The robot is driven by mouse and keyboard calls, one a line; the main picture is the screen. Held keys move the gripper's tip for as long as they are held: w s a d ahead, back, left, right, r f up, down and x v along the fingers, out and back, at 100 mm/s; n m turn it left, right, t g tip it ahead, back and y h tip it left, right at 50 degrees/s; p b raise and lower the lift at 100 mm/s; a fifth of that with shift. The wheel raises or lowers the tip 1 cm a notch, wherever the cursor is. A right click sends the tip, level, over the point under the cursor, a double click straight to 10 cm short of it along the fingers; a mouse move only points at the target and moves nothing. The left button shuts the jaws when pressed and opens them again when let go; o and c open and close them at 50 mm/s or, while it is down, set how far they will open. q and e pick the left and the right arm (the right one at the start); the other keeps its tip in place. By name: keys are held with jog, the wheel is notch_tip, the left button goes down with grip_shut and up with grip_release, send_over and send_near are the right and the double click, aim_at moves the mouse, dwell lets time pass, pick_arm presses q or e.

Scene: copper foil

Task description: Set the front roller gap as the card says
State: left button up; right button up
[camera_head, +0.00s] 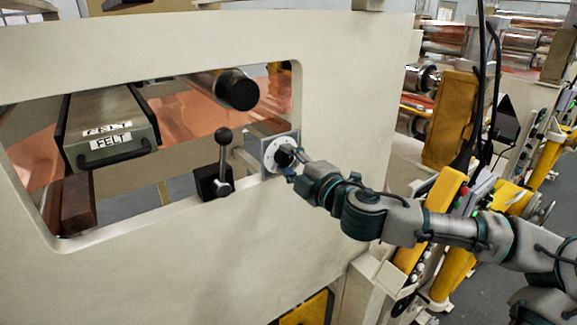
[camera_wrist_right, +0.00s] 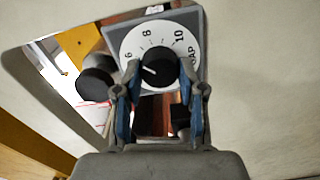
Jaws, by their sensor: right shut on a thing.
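The gap dial (camera_wrist_right: 150,31) is a white round face on a grey square plate, with 6, 8, 10 and part of the word GAP showing. The dial also shows in the head view (camera_head: 270,153), at the right end of the panel opening. Its black knob (camera_wrist_right: 158,66) has a white pointer line that points left, roughly toward the 6. My right gripper (camera_wrist_right: 160,80) is shut on the knob, with one blue-padded finger on each side. In the head view my right gripper (camera_head: 288,160) reaches the dial from the right. My left gripper is not in view. I see no card.
A ball-topped lever (camera_head: 224,137) stands just left of the dial. A FELT box (camera_head: 112,135), a dark-ended roller (camera_head: 238,90) and copper foil (camera_head: 190,115) show through the opening in the cream panel (camera_head: 350,90). Yellow machine parts and cables are at the right.

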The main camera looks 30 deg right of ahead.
jog(key=shift+f+m, duration=0.4)
jog(key=shift+m, duration=0.2)
jog(key=o, duration=0.9)
jog(key=shift+o, duration=1.2)
jog(key=shift+w+d+r, duration=0.1)
jog(key=shift+d+r, duration=0.05)
